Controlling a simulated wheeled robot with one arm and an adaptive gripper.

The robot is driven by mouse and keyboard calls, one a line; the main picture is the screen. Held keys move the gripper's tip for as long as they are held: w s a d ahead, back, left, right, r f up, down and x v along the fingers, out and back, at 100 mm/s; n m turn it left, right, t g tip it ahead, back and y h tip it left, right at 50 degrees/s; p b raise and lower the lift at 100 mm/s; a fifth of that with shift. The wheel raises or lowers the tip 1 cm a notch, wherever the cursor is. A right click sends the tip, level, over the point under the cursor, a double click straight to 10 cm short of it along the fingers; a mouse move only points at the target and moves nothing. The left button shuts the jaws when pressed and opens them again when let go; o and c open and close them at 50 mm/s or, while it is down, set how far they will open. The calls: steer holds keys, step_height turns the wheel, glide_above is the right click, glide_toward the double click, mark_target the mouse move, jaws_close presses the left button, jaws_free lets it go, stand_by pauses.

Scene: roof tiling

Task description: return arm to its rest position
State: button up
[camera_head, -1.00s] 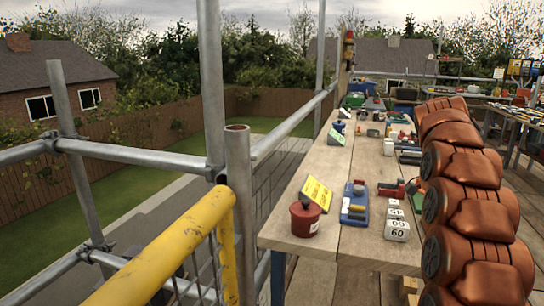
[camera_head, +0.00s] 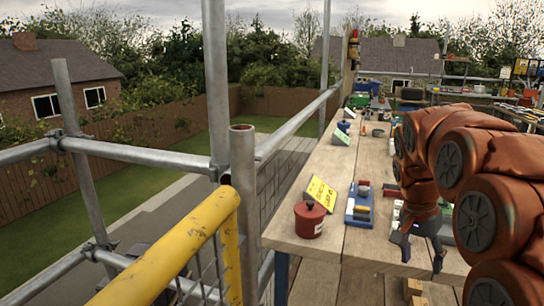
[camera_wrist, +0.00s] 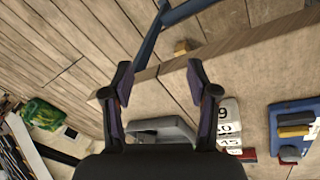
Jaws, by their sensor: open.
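My arm (camera_head: 472,170), with orange-brown covers, reaches in from the right in the head view and bends down over the wooden workbench (camera_head: 325,248). My gripper (camera_head: 421,257) hangs at its end, pointing down near the bench's front edge. In the wrist view my gripper (camera_wrist: 160,78) has its two dark fingers wide apart, with nothing between them. A grey item (camera_wrist: 162,130) lies below, partly hidden by the gripper body. White numbered blocks (camera_wrist: 229,122) lie just right of the right finger. Whether the fingers touch the bench is unclear.
A red pot (camera_head: 309,218), a yellow sign (camera_head: 322,192) and a blue tray (camera_head: 350,218) with coloured blocks stand left of my gripper. A yellow rail (camera_head: 175,250) and scaffold poles (camera_head: 243,190) border the bench's left. A small wood block (camera_wrist: 181,46) lies beyond the bench edge.

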steer(key=s+a+f+n+g+y, duration=0.1)
steer(key=s+a+f+n, duration=0.3)
steer(key=s, duration=0.5)
steer(key=s+a+f+n+y, duration=0.1)
steer(key=s+a+f+n, duration=0.3)
steer(key=s, duration=0.6)
steer(key=s+a+f+n+g+y, duration=0.1)
steer(key=s+a+f+n, duration=0.15)
steer(key=s+a, duration=0.5)
step_height(320, 180, up, 22)
steer(key=s+d+p, duration=0.1)
steer(key=s+p, duration=0.1)
steer(key=p, duration=1.9)
steer(key=shift+s+d+f+m+t, duration=0.2)
steer(key=shift+s+f+m+t, duration=0.05)
steer(key=shift+m+t, duration=0.15)
steer(key=shift+d, duration=0.15)
